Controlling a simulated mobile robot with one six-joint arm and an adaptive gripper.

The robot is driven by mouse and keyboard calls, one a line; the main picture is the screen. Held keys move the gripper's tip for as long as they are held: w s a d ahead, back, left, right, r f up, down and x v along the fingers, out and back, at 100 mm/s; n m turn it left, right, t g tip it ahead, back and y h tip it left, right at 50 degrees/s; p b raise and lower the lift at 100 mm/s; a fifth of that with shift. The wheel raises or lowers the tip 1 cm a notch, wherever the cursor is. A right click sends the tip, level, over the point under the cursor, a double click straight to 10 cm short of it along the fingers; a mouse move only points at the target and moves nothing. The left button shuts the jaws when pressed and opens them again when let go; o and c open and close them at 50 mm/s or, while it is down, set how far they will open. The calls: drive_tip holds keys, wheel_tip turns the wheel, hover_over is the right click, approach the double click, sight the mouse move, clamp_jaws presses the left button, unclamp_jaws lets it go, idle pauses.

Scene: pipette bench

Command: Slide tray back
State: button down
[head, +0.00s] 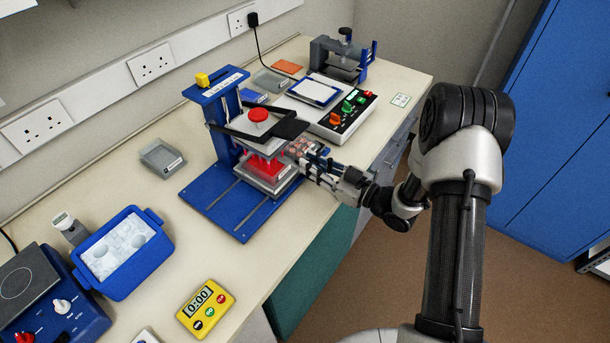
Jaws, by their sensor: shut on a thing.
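The tray (269,184) is a light grey, square, shallow piece. It sits on the blue base plate (237,217) of an upright blue stand, over two slots in that base. A red part (262,167) is on the tray, under a black arm plate with a red knob (257,115). My gripper (304,163) is at the tray's right side, shut on the tray's edge. The exact contact is small and partly hidden by the fingers. A clear piece with pinkish spots (298,146) shows just behind the fingers.
The blue stand's column (222,110) rises behind the tray. A control box with coloured knobs (347,117) stands close beyond my gripper. A grey bin (162,158), a blue ice tub (147,275) and a yellow timer (205,308) are at the left.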

drive_tip(key=shift+w+d+r, duration=0.1)
drive_tip(key=shift+w+d, duration=0.1)
drive_tip(key=c, duration=1.5)
unclamp_jaws()
drive_tip(key=v, duration=1.2)
